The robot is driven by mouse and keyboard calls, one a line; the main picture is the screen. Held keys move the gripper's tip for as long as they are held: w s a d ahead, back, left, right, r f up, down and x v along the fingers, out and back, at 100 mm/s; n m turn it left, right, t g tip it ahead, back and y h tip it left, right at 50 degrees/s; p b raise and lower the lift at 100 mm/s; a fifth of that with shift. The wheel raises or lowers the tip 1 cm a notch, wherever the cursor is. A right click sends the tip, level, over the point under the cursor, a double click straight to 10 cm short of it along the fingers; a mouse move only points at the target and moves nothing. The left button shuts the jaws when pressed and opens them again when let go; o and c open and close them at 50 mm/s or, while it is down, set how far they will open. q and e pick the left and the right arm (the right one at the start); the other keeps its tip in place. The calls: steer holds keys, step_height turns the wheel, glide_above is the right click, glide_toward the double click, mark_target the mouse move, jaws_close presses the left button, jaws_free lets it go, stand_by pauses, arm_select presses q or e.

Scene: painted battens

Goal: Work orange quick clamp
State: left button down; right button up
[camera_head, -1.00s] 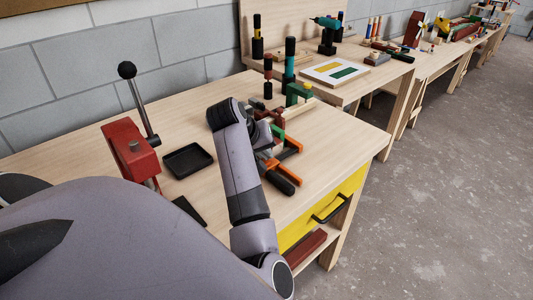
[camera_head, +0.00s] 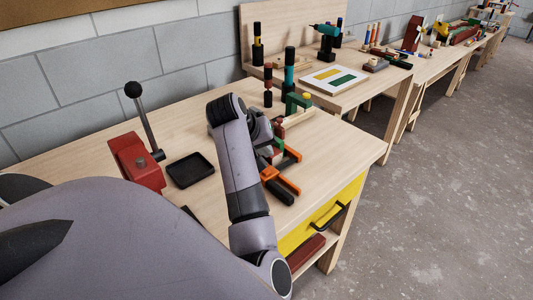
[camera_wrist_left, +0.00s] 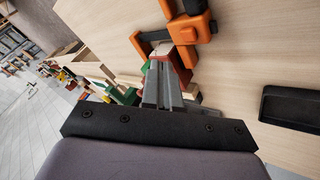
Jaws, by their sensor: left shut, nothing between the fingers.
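The orange quick clamp (camera_head: 291,158) lies near the front edge of the workbench, with a black-ended handle toward the drawer. In the left wrist view, the orange clamp (camera_wrist_left: 196,32) is at the top, just past my fingertips, with a dark bar beside it. My left gripper (camera_wrist_left: 164,62) is shut and empty. Its fingers point at a small wooden piece by the clamp; I cannot tell whether they touch. In the head view, my left gripper (camera_head: 268,146) is partly hidden by my forearm, which also covers part of the clamp area. My right gripper is out of view.
A black tray (camera_head: 190,170) and a red lever press (camera_head: 137,163) stand left of my arm. A green tool (camera_head: 298,101) and upright dark-handled tools (camera_head: 268,85) stand behind the clamp. A yellow drawer (camera_head: 300,232) is below the bench edge. Bench right of the clamp is clear.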

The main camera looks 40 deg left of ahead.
arm_select(q)
steer(key=shift+r, duration=0.95)
steer(key=shift+f, duration=0.1)
